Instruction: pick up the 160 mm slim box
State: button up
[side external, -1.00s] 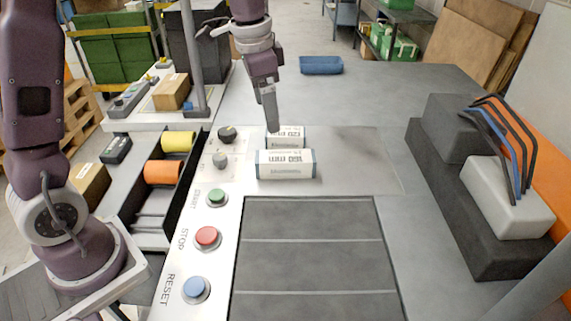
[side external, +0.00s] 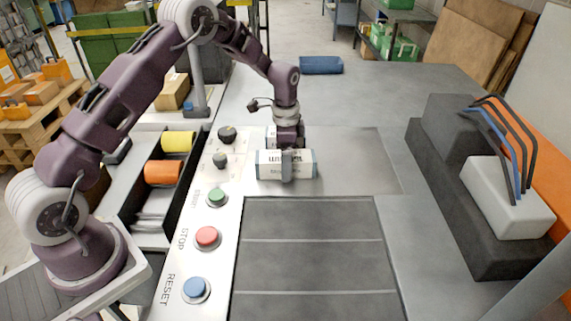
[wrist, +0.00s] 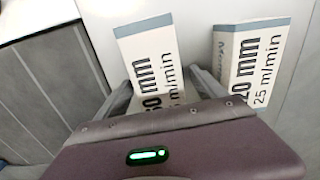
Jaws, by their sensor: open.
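The 160 mm slim box (side external: 304,166) is white with blue-grey ends and lies on the grey table just behind the dark panel. My gripper (side external: 287,162) is down at this box, with one finger in front of its printed near face. The other finger is hidden in the side view. In the wrist view the 160 mm box (wrist: 148,62) lies between my two open fingers (wrist: 160,80). I cannot tell whether the fingers touch it. Part of the box is hidden under the gripper body.
A similar 120 mm box (wrist: 250,60) stands close beside it, near the right finger in the wrist view. Black knobs and green, red (side external: 207,236) and blue buttons line the left panel. A dark block with cables (side external: 455,205) is at the right. The table behind is mostly clear.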

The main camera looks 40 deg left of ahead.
jog(key=c, duration=1.7)
grip_shut()
jog(key=shift+r, duration=0.2)
